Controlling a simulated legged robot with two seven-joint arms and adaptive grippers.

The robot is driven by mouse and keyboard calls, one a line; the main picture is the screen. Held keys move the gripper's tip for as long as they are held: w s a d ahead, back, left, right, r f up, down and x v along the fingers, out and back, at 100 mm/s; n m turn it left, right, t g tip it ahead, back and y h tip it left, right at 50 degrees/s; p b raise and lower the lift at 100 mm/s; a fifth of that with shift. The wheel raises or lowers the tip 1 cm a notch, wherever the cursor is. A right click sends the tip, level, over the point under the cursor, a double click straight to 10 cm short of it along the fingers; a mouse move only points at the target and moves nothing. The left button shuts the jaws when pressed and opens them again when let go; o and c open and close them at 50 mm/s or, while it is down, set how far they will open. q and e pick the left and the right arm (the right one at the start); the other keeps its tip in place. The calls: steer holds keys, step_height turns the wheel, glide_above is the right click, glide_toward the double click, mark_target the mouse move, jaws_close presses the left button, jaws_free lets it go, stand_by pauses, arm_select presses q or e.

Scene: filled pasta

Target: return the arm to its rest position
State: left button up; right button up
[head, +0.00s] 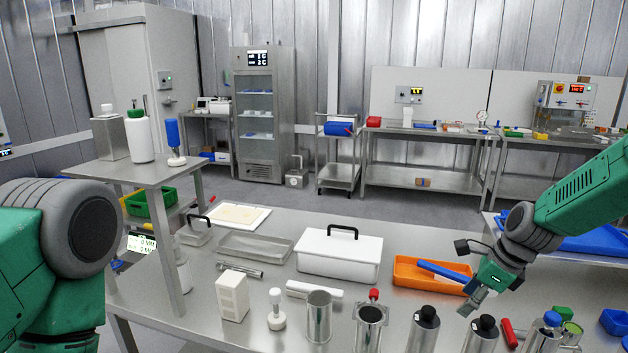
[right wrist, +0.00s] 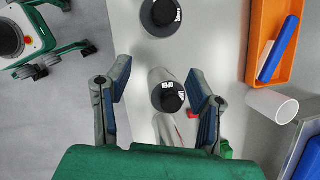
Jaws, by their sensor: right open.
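My right arm comes in from the right in the head view, and its gripper (head: 478,292) hangs above the steel table (head: 390,300), near the orange tray (head: 405,275). In the right wrist view the two fingers (right wrist: 160,92) are spread wide with nothing gripped. A black-capped cylinder (right wrist: 168,97) shows below, in the gap between them, and I see no finger touching it. Of my left arm only a green and grey upper part shows at the left edge; its gripper is out of view.
Black-capped cylinders (head: 424,327), a steel cup (head: 319,318) and a red-handled tool (head: 508,333) crowd the front edge. A white lidded box (head: 338,258) and a shallow metal tray (head: 255,246) stand farther back. A blue object (right wrist: 278,48) lies in the orange tray.

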steer(key=s+a+f+n+g+h+b, duration=0.1)
steer(key=s+a+f+n+b, duration=0.15)
steer(key=s+f+n, duration=0.6)
steer(key=s+a+f+n+g+h+b, duration=0.1)
steer(key=s+f+n+h+b, duration=0.2)
steer(key=s+f, duration=1)
arm_select(q)
step_height(320, 180, down, 10)
steer(key=b, duration=0.3)
steer(key=shift+w+d+r+b, duration=0.2)
steer(key=shift+r+b, duration=0.05)
steer(key=shift+b, duration=0.15)
arm_select(e)
steer(key=s+f+n, duration=0.4)
steer(key=s+n, duration=0.3)
steer(key=s, duration=0.1)
steer(key=s+f+n, duration=0.4)
steer(key=s+n, duration=0.2)
steer(key=s, duration=0.3)
steer(key=shift+a+n+y, duration=0.2)
steer(key=shift+n+y, duration=0.15)
steer(key=shift+y, duration=0.05)
steer(key=shift+s, duration=0.1)
